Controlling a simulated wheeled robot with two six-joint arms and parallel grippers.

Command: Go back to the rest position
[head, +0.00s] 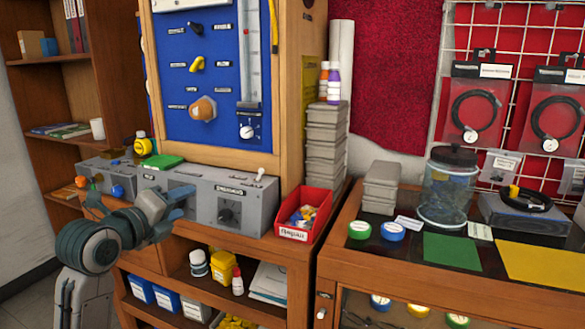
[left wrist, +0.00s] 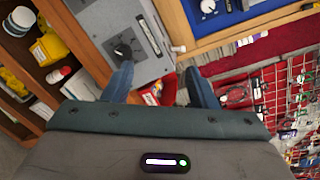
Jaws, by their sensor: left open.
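My left arm comes in from the lower left of the head view. Its gripper (head: 180,202) is in front of the grey control box (head: 248,196) on the wooden bench. In the left wrist view the two blue-grey fingers of my left gripper (left wrist: 160,88) stand apart with nothing between them. Beyond them are the grey box (left wrist: 100,22) with its black knob and part of the red bin (left wrist: 163,90). I cannot tell whether the fingers touch the box. My right gripper is in neither view.
A red bin (head: 300,213) of small parts stands right of the box. The blue panel (head: 211,80) rises behind. Bottles (head: 222,266) stand on the shelf below. At right, a table holds a glass jar (head: 449,185) and a yellow mat (head: 543,266). A bookcase stands at left.

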